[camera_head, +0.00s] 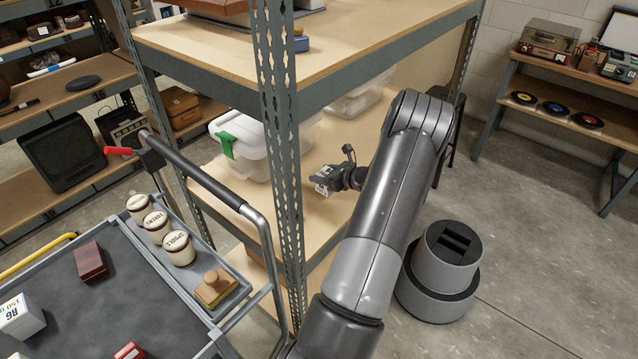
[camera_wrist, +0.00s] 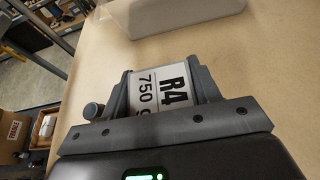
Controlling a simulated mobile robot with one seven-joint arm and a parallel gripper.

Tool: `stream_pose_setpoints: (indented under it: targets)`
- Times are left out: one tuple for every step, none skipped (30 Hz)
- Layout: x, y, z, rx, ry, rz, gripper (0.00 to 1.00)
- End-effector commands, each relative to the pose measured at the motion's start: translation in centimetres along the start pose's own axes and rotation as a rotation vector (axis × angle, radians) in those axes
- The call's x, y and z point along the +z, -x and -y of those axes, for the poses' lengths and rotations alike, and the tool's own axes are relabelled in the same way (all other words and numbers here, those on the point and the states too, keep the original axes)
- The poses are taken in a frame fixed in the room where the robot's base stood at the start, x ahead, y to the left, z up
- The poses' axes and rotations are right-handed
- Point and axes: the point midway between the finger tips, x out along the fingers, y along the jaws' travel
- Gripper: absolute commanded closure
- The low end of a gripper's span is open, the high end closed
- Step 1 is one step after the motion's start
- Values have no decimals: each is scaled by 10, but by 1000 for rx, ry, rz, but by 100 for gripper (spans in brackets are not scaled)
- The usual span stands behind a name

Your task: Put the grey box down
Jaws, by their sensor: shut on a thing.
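My gripper (camera_head: 338,180) is inside the shelving rack, over the middle wooden shelf board (camera_head: 345,148). It is shut on the grey box (camera_head: 321,189), a small block whose pale label shows toward me. In the wrist view the box (camera_wrist: 166,88) sits between the two dark fingers, and its label reads "R4" and "750" with part cut off. The fingers and palm hide its sides. The shelf board (camera_wrist: 255,70) spreads beneath and beyond it. I cannot tell whether the box touches the board.
A clear bin with a green clip (camera_head: 240,150) stands left of my gripper, behind the perforated post (camera_head: 285,150). Another clear bin (camera_head: 358,98) is farther back. The upper shelf (camera_head: 370,40) hangs above. A trolley (camera_head: 120,290) with jars and boxes stands at left.

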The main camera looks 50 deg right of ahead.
Motion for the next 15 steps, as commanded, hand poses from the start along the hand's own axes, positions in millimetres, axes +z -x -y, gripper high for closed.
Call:
stream_pose_setpoints:
  targets:
    - [0, -7, -1, 1, 0, 2, 92]
    - [-1, -10, -2, 1, 1, 2, 92]
    - [-1, -12, -2, 1, 2, 2, 92]
    - [-1, -14, -2, 1, 2, 2, 92]
    - [-1, -15, -3, 1, 2, 2, 92]
    - [-2, -16, -3, 0, 2, 2, 92]
    - [-3, -17, -2, 0, 2, 2, 92]
    - [-4, -17, -2, 0, 1, 2, 92]
    - [-8, -18, -2, 0, 0, 2, 92]
    - [-11, -20, -2, 0, -1, 2, 92]
    - [-14, -21, -2, 0, -1, 2, 92]
    - [-19, -23, -2, 0, -1, 2, 92]
    - [-23, -24, -2, 0, -1, 2, 92]
    - [-27, -26, -2, 0, -1, 2, 92]
    - [-31, -28, -2, 0, -2, 2, 92]
